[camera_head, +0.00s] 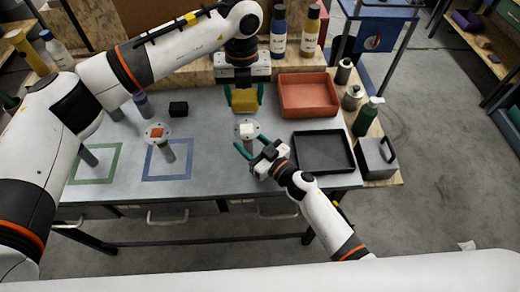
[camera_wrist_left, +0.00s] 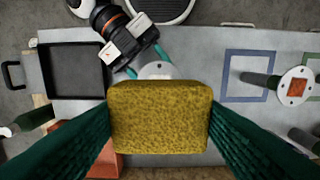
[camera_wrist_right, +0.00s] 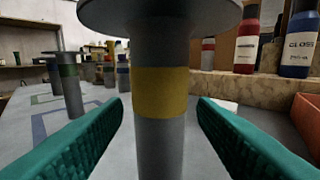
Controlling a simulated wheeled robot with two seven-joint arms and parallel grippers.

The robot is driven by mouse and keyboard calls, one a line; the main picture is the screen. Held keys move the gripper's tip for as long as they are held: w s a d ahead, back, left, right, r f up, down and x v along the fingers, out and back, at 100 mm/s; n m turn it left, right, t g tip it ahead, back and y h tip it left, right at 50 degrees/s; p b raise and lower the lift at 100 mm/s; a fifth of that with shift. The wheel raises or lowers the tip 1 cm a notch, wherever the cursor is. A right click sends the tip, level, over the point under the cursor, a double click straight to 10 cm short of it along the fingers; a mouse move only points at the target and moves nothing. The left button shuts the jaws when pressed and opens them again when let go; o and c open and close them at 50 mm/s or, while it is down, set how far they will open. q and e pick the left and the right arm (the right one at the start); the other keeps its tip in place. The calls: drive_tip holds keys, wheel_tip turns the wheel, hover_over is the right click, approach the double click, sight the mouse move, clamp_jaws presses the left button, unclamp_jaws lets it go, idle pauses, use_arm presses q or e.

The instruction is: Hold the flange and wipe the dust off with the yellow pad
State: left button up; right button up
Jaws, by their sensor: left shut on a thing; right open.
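The flange (camera_head: 238,127), a pale disc with a white square on top, stands upright on the grey table at right of centre. In the right wrist view its grey stem (camera_wrist_right: 160,135) with a yellow band stands between the fingers of my right gripper (camera_wrist_right: 160,122), which is open with a gap on both sides. My left gripper (camera_head: 244,96) is shut on the yellow pad (camera_head: 245,101), held behind the flange and apart from it in the head view. In the left wrist view the pad (camera_wrist_left: 160,118) hides part of the flange disc (camera_wrist_left: 157,69).
A second flange with an orange square (camera_head: 156,133) stands by the blue outline (camera_head: 150,178). A post stands by the green outline (camera_head: 95,182). A red tray (camera_head: 308,114), a black tray (camera_head: 324,171) and a green bottle (camera_head: 367,116) are to the right. A black block (camera_head: 178,108) lies at left.

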drive_tip(key=shift+w+a, duration=0.2)
drive_tip(key=shift+w, duration=0.1)
drive_tip(key=shift+c, duration=0.5)
clamp_jaws()
